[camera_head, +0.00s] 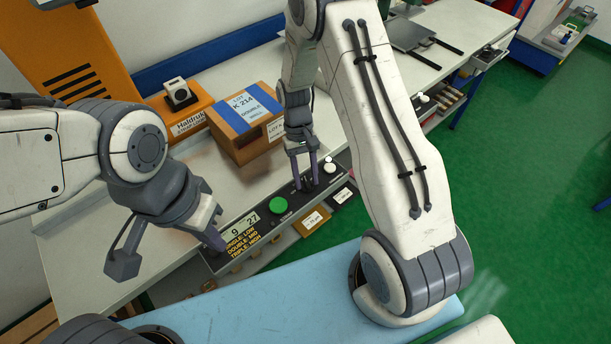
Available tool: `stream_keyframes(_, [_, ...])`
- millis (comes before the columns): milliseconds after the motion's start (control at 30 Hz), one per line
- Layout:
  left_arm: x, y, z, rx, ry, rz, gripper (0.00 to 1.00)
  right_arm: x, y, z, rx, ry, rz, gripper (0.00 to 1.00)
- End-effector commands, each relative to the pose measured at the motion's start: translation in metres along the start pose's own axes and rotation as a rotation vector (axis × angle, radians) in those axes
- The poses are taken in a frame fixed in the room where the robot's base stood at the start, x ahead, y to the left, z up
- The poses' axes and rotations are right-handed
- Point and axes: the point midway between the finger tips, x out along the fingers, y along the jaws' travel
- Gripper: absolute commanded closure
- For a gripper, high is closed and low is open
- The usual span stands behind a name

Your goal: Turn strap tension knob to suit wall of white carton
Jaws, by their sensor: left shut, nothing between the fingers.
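A brown carton (243,140) with blue bands stands on the bench; its white and blue label reads LOT K 214 DOUBLE WALL. No white carton is clear to me. A black control panel (262,219) runs along the bench front, with a printed list: single low, double mid, triple high. My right gripper (306,184) points down at the panel, fingers apart around a small dark part that may be the tension knob. Its setting is hidden, and I cannot tell if the fingers touch it. My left gripper (218,243) is shut and empty, near the panel's left end.
A green button (278,205) lies between my grippers on the panel. A white knob or button (329,165) is just right of my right gripper. The orange machine (74,55) stands behind. The bench top (100,252) left of the panel is clear.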

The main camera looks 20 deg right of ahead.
Motion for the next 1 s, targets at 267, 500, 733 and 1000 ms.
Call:
stream_keyframes(267, [0.003,0.000,0.000,0.000,0.000,0.000,1.00,-0.011,0.000,-0.001,0.000,0.004,0.000,0.56])
stream_keyframes(500, [0.011,-0.001,0.001,0.000,0.000,0.000,1.00,-0.056,0.000,-0.002,0.000,0.008,0.000,0.56])
stream_keyframes(733, [0.015,-0.001,0.001,0.000,0.000,0.000,1.00,-0.093,0.000,-0.001,0.000,0.003,0.000,0.56])
stream_keyframes(1000, [0.015,-0.001,0.001,0.000,0.000,0.000,1.00,-0.105,0.000,0.000,0.000,0.000,0.000,0.56])
